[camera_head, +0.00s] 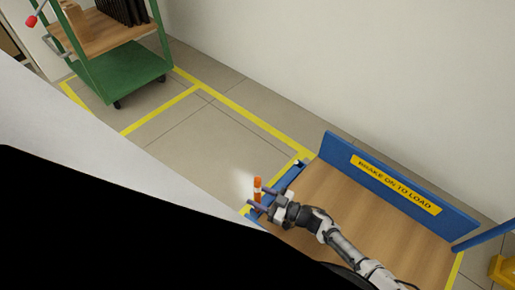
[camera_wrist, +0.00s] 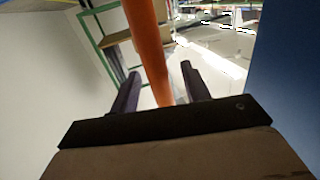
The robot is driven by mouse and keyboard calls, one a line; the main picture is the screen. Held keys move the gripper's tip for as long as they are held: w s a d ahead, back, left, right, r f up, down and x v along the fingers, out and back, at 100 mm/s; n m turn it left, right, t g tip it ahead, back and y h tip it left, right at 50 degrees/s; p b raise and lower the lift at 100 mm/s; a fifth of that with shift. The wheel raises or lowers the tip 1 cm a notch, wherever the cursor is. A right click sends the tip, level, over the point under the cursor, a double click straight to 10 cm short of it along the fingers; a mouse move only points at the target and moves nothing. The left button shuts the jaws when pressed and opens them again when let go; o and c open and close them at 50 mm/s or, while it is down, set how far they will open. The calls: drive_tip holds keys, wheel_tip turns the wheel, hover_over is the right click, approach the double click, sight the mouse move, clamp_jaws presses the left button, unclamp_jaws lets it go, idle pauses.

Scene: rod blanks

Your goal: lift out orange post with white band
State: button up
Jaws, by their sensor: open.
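The orange post (camera_head: 257,190) stands upright near the end of the blue-edged wooden platform, with a pale band near its upper part in the head view. In the wrist view the orange post (camera_wrist: 150,50) rises between the two fingers, and its top is cut off by the frame. My gripper (camera_head: 251,200) is open, with its dark fingers on either side of the post. In the wrist view a gap shows between the post and each finger of my gripper (camera_wrist: 158,88). The post's lower end is hidden behind the gripper body.
A wooden platform (camera_head: 365,215) with a blue end board (camera_head: 400,187) labelled "BRAKE ON TO LOAD" lies under my arm. A green wheeled rack (camera_head: 125,70) stands at upper left. Open floor (camera_head: 195,130) with yellow lines lies between them.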

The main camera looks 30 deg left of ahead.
drive_tip(key=shift+s+a, duration=0.15)
drive_tip(key=shift+a, duration=1.15)
drive_tip(key=c, duration=0.9)
drive_tip(key=shift+o, duration=0.2)
drive_tip(key=shift+r, duration=0.15)
wheel_tip(320, 180, up, 20)
drive_tip(key=p, duration=0.7)
drive_tip(key=shift+p, duration=0.3)
